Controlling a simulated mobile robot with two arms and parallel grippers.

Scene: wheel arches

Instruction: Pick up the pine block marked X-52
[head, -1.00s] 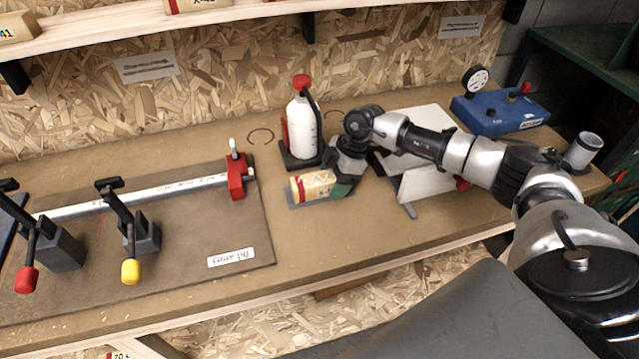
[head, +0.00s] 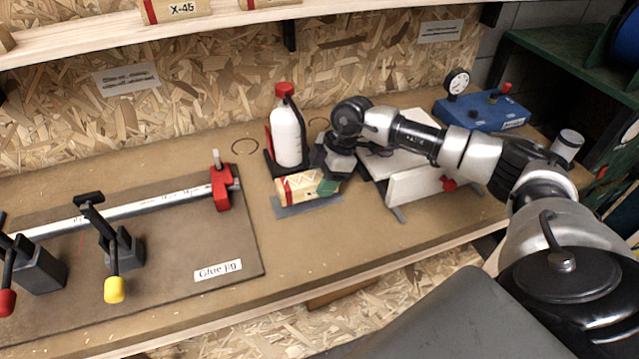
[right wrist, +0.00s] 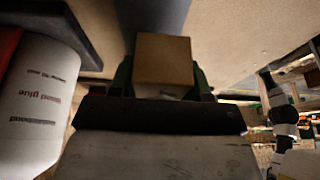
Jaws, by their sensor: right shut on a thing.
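A pale pine block (head: 297,186) with a red band and a dark mark is at or just above a flat grey pad (head: 300,208) on the bench. Its mark is too small to read. My right gripper (head: 328,184) comes in from the right and is shut on the block, with its green fingers at the block's right end. In the right wrist view the block's plain end (right wrist: 163,60) sits between the two fingers. My left gripper is not in view.
A white glue bottle (head: 287,135) with a red cap stands close behind the block. A white board on a stand (head: 415,183) is to the right. The glue jig (head: 225,250) with clamps fills the left. A block marked X-45 (head: 178,10) lies on the shelf above.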

